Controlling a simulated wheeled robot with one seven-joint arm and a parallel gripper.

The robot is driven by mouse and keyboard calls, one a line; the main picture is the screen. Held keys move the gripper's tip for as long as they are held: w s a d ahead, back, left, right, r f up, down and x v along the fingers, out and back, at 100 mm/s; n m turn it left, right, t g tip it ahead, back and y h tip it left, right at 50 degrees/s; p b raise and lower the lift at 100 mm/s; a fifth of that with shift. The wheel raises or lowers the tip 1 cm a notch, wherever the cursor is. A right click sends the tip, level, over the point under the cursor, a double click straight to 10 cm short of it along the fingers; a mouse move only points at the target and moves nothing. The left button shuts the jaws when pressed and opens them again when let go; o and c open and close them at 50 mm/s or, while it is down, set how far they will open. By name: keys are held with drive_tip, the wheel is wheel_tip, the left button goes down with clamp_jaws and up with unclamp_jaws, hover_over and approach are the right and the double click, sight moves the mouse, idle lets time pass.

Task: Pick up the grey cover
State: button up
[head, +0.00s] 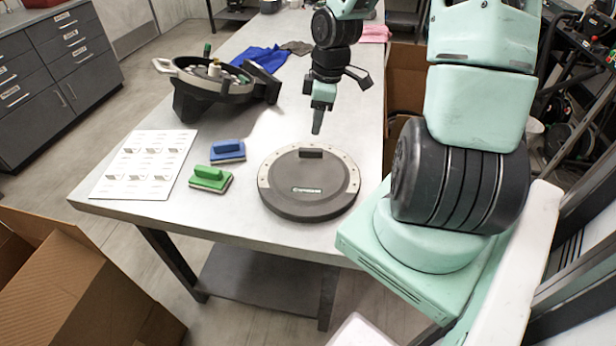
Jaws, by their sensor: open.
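The grey cover (290,194) is a round dark grey disc with a pale rim band and a small dark block-like handle at its far edge. It lies flat on the light table (215,218), near the front edge. My gripper (317,132) points down above the cover, just beyond the handle in the picture, and looks apart from it. The gripper is open and empty; the fingers overlap in this view, so the gap between them is hidden.
The black seed meter housing (215,88) stands farther back. Blue, brown and pink cloths lie at the far end. Cardboard boxes flank the table.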

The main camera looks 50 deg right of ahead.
sight(311, 149)
drive_tip(key=f, duration=0.6)
drive_tip(key=w+a+f+b, duration=0.1)
drive_tip(key=f, duration=0.2)
drive_tip(key=shift+f, duration=0.1)
clamp_jaws()
